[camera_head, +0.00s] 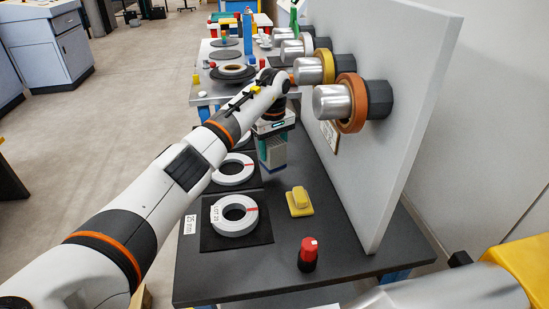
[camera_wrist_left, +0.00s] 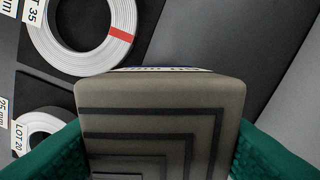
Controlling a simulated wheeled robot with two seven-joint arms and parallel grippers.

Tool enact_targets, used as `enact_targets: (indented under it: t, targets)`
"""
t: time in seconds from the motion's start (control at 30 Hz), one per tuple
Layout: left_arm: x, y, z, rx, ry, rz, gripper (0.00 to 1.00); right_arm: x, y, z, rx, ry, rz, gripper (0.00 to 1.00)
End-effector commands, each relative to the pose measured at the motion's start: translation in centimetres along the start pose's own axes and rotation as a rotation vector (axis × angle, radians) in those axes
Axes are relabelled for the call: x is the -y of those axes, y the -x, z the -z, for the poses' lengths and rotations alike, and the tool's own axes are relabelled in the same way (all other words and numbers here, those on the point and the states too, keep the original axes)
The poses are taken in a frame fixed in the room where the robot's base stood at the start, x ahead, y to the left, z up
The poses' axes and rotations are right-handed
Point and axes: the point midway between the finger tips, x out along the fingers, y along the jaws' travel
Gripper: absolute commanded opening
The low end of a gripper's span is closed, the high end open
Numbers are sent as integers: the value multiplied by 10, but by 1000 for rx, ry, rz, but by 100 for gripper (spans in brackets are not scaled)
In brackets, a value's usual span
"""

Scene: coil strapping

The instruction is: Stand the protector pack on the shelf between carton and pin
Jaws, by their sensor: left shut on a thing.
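My left gripper (camera_head: 272,137) hangs above the dark table, to the left of the upright grey panel. It is shut on the protector pack (camera_head: 273,156), a grey block held clear of the table. In the left wrist view the pack (camera_wrist_left: 160,120) fills the space between two green fingers and shows dark nested L-shaped ridges on its face. I cannot make out the shelf, the carton or the pin with certainty. My right gripper is not in view.
White coils (camera_head: 235,216) lie on black mats along the table's left side. A yellow block (camera_head: 299,201) and a red-topped black item (camera_head: 308,254) stand nearer. The grey panel (camera_head: 395,110) carries silver spindles (camera_head: 331,102) with coloured rings. Bare table lies around the red-topped item.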

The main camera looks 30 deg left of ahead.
Motion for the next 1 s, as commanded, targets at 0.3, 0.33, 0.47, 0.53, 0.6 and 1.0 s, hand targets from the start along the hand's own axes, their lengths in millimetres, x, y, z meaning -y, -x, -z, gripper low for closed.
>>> enact_targets:
  t: [0.3,0.33,0.47,0.53,0.6,1.0]
  targets:
    - [4,-33,2,-1,-1,0,24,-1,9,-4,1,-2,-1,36]
    - [4,-33,2,0,-1,1,24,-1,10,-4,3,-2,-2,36]
    - [4,-34,3,-1,-2,-1,54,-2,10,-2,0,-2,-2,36]
    - [4,-34,3,-2,-2,-1,66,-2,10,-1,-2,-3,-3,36]
    - [4,-34,3,-1,-2,-1,74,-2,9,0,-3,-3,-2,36]
    - [4,-21,2,2,-1,1,74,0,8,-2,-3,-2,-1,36]
